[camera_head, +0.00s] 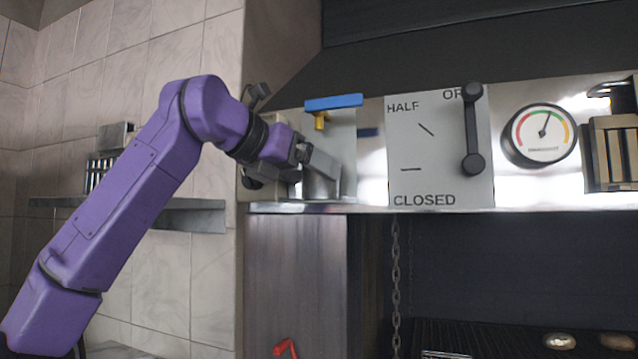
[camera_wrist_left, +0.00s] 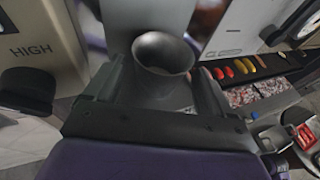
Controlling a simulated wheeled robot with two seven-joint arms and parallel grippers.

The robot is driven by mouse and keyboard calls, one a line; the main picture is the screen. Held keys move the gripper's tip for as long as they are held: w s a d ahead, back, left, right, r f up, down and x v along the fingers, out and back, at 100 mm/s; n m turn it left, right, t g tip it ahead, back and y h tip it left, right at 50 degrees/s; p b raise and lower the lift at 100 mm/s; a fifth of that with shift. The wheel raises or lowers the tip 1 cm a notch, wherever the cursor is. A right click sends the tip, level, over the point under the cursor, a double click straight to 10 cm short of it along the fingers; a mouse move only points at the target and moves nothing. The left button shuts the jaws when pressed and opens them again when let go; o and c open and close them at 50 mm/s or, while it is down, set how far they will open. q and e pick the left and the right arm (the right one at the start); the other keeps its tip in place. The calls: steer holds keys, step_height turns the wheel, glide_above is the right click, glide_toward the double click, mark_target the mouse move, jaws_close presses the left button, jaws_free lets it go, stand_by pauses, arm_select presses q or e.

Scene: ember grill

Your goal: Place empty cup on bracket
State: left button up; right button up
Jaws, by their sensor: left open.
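A grey metal cup (camera_head: 319,187) stands below the blue-handled tap, at the ledge of the metal hood front. In the left wrist view the cup (camera_wrist_left: 162,54) shows its round rim and a dark inside that looks empty. My left gripper (camera_head: 318,163) reaches in from the left at the cup. In the left wrist view its fingers (camera_wrist_left: 160,72) are open, one on each side of the cup. I cannot tell whether they touch it. The bracket is not clearly distinguishable from the grey metal around the cup. My right gripper is not in view.
The tap has a blue handle (camera_head: 334,102) and a yellow spout (camera_head: 320,121) above the cup. A lever panel (camera_head: 430,180) and a round gauge (camera_head: 540,135) are to the right. A chain (camera_head: 395,270) hangs below the hood. A wall shelf (camera_head: 190,215) is at left.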

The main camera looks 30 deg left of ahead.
arm_select(q)
steer(key=v, duration=0.8)
steer(key=shift+s+b, duration=0.35)
steer(key=shift+b, duration=0.05)
